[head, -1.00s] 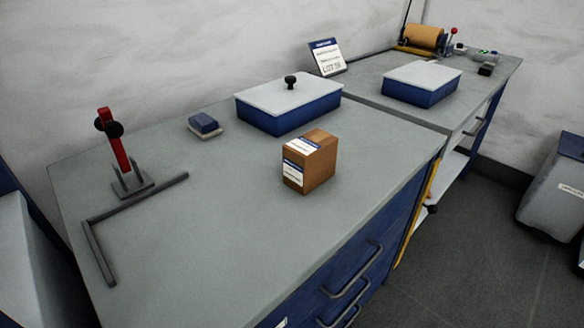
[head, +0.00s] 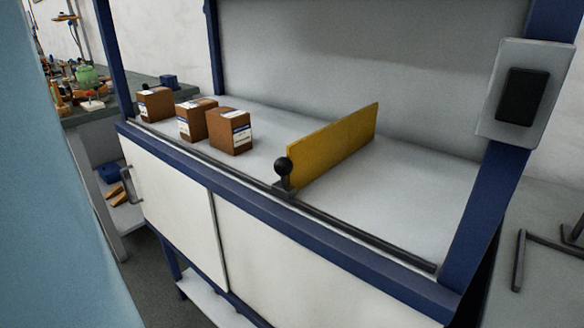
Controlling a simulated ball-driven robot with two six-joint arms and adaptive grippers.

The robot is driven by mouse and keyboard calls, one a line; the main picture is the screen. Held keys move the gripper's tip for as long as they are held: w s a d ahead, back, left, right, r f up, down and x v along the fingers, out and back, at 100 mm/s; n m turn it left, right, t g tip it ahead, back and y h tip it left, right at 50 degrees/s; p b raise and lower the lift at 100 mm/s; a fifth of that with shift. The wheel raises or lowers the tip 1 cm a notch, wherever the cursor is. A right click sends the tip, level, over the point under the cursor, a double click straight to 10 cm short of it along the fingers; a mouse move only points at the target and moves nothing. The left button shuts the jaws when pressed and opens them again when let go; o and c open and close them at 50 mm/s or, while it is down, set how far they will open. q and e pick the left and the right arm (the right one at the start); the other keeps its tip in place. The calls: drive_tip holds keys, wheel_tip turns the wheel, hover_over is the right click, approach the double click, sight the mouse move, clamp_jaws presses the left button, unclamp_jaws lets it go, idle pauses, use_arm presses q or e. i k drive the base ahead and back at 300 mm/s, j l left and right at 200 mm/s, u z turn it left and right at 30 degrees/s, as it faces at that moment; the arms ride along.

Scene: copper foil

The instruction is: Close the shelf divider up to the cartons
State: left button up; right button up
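The yellow shelf divider (head: 335,145) stands upright across the grey shelf, with a black ball knob (head: 283,168) at its front end on a dark rail (head: 352,228) along the shelf's front edge. Three brown cartons with white and blue labels stand in a row to its left: the nearest carton (head: 229,131), the middle carton (head: 192,121) and the far carton (head: 155,104). A gap of bare shelf lies between the divider and the nearest carton. Neither of my grippers is in view.
The shelf has blue uprights, one at the right carrying a grey plate with a black box (head: 521,97). White cabinet doors (head: 175,200) are below. A cluttered bench (head: 90,100) stands at the left. The shelf right of the divider (head: 400,185) is clear. A pale blue surface (head: 45,210) fills the left edge.

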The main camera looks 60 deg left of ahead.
sight(308, 159)
drive_tip(key=k+u, duration=0.1)
drive_tip(key=u, duration=0.35)
drive_tip(key=k+u, duration=0.15)
drive_tip(key=u, duration=0.3)
drive_tip(key=k+j+u, duration=0.1)
drive_tip(key=u, duration=0.35)
drive_tip(key=i+l+u, duration=0.15)
drive_tip(key=l+u, duration=0.25)
drive_tip(key=i+l+u, duration=0.1)
drive_tip(key=l+u, duration=0.3)
drive_tip(key=i, duration=0.1)
